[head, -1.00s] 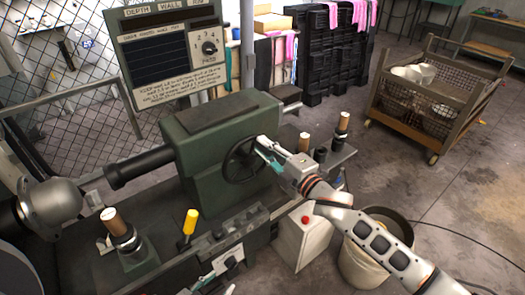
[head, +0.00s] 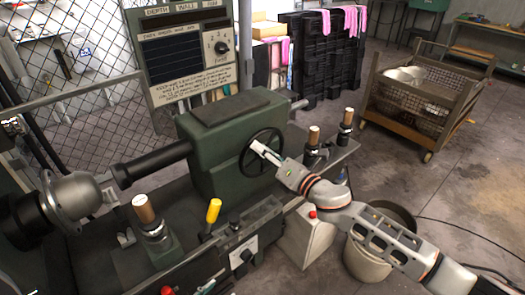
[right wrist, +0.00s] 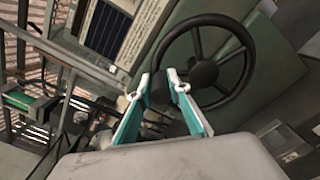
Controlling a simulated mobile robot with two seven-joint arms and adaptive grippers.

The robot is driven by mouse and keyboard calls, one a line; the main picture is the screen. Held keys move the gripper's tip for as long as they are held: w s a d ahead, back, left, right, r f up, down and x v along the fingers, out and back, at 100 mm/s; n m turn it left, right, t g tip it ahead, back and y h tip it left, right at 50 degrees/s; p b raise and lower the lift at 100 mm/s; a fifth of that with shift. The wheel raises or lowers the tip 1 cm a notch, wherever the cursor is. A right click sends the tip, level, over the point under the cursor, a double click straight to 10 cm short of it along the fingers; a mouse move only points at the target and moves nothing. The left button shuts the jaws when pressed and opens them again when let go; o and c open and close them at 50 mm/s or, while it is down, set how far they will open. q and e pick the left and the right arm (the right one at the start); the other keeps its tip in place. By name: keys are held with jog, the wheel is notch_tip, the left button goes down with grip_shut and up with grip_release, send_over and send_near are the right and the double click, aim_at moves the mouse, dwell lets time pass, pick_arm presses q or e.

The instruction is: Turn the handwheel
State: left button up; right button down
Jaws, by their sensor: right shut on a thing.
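The dark spoked handwheel (head: 276,136) is on the right face of the green machine head (head: 218,170). My right gripper (head: 255,146) reaches the wheel from the lower right and covers part of it. In the right wrist view the handwheel (right wrist: 238,92) fills the upper right, with its rim, spokes and hub visible. The two white-tipped teal fingers of my right gripper (right wrist: 162,78) are at the left part of the rim and shut on it. The exact contact is partly hidden by the fingertips. My left gripper is not in view.
A yellow-handled lever (head: 213,211) and a wooden-handled tool (head: 144,209) stand on the machine in front. Upright wooden-topped tools (head: 314,136) stand right of the wheel. A bucket (head: 368,262) is below my right arm. A wire-sided cart (head: 425,100) stands at the back right.

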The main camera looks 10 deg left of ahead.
jog(key=shift+s+a+f+n, duration=0.3)
jog(key=shift+s+f+n, duration=0.1)
jog(key=shift+n, duration=0.4)
jog(key=shift+s+a+f+n, duration=0.3)
jog(key=shift+s+f+n, duration=0.1)
jog(key=shift+n, duration=0.4)
jog(key=c, duration=1.9)
grip_release()
jog(key=shift+w, duration=0.1)
jog(key=shift+d, duration=0.25)
jog(key=v, duration=1.1)
jog(key=shift+s+d, duration=0.15)
jog(key=shift+s, duration=0.2)
